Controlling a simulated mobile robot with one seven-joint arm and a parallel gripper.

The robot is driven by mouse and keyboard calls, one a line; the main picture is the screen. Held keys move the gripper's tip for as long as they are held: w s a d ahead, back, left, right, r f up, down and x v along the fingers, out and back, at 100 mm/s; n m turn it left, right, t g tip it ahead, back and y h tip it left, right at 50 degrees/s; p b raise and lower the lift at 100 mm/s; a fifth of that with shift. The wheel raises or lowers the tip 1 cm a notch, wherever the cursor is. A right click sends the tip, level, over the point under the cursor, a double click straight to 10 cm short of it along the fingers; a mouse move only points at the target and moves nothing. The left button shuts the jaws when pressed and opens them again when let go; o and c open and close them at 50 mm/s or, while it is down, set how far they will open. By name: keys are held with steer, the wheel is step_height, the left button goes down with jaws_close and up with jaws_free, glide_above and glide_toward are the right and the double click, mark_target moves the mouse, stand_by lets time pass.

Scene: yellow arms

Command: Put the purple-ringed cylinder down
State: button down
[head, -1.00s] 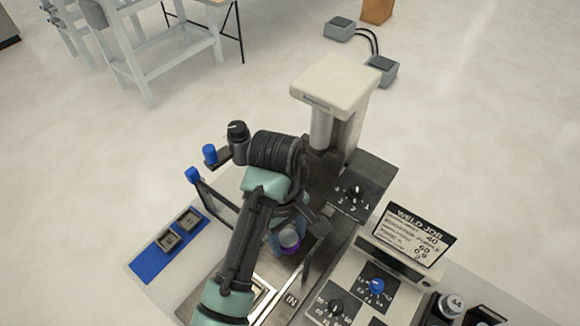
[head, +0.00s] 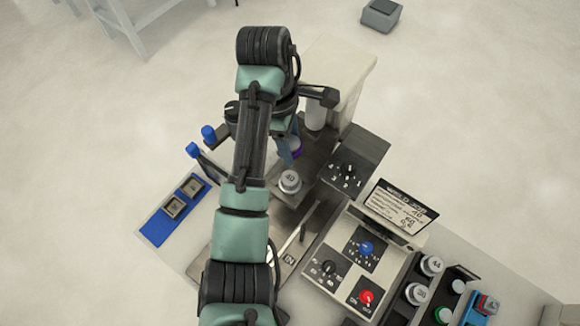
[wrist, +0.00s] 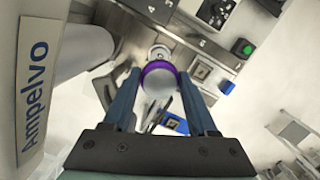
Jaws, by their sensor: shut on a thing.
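The purple-ringed cylinder (wrist: 160,84) is between the two fingers of my gripper (wrist: 160,88) in the wrist view, its pale round end towards the camera and the purple ring around it. In the head view only a bit of its purple ring (head: 296,152) shows beside my gripper (head: 289,148); my arm hides most of it. The gripper is shut on the cylinder, in front of the cream machine column. I cannot tell whether the cylinder touches the surface below.
A cream machine (head: 338,72) stands just right of my gripper. A silver cylinder marked 40 (head: 290,181) sits on the dark metal plate. Knob panels (head: 365,248) and a weld-job sign (head: 397,206) lie to the right.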

steer(key=shift+d+f, duration=0.15)
steer(key=shift+f, duration=0.7)
step_height(320, 180, down, 6)
steer(key=b, duration=0.5)
steer(key=shift+r, duration=0.1)
steer(key=shift+f+b, duration=0.4)
steer(key=shift+f, duration=2.05)
steer(key=shift+f, duration=0.1)
steer(key=c, duration=0.6)
jaws_free()
steer(key=o, duration=0.4)
